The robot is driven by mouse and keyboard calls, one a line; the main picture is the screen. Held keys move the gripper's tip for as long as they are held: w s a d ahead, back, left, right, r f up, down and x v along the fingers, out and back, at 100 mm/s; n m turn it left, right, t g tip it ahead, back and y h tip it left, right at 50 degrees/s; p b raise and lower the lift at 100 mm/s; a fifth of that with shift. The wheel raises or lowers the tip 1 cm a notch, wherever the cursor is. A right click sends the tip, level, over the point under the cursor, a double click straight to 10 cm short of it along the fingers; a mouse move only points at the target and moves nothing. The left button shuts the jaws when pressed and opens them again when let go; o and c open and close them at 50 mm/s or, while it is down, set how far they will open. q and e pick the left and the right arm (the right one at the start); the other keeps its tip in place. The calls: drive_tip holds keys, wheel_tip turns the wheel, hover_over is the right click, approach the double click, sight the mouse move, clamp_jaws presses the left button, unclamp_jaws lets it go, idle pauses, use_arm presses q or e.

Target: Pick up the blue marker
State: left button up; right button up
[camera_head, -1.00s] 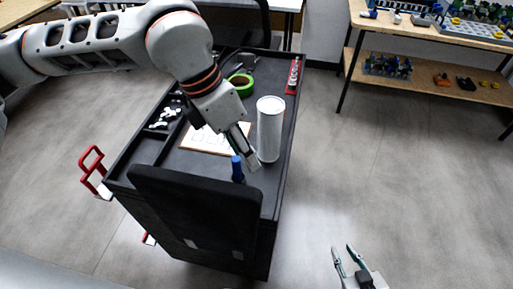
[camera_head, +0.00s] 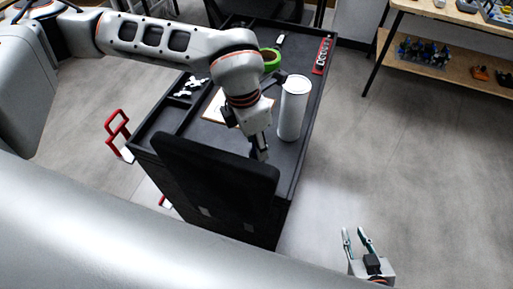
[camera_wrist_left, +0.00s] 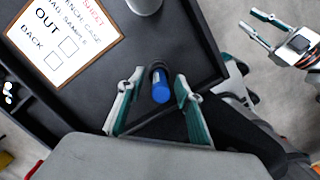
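The blue marker (camera_wrist_left: 161,93) stands on the black cart top near its edge, seen almost end-on in the left wrist view. My left gripper (camera_wrist_left: 159,77) is open, with one finger on each side of the marker and a visible gap on both sides. In the head view my left gripper (camera_head: 260,150) reaches down behind the black chair back, and the marker is hidden there. My right gripper (camera_head: 357,234) is open and empty over the floor at the lower right. It also shows in the left wrist view (camera_wrist_left: 258,32).
A white cylinder (camera_head: 292,110) stands on the cart close to my left gripper. The chair back (camera_head: 215,180) rises in front. A checklist board (camera_wrist_left: 62,40), green tape roll (camera_head: 271,62) and red label strip (camera_head: 322,56) lie on the cart. A wooden shelf (camera_head: 440,65) stands at right.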

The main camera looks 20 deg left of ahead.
use_arm(q)
drive_tip(key=shift+c, duration=0.4)
clamp_jaws()
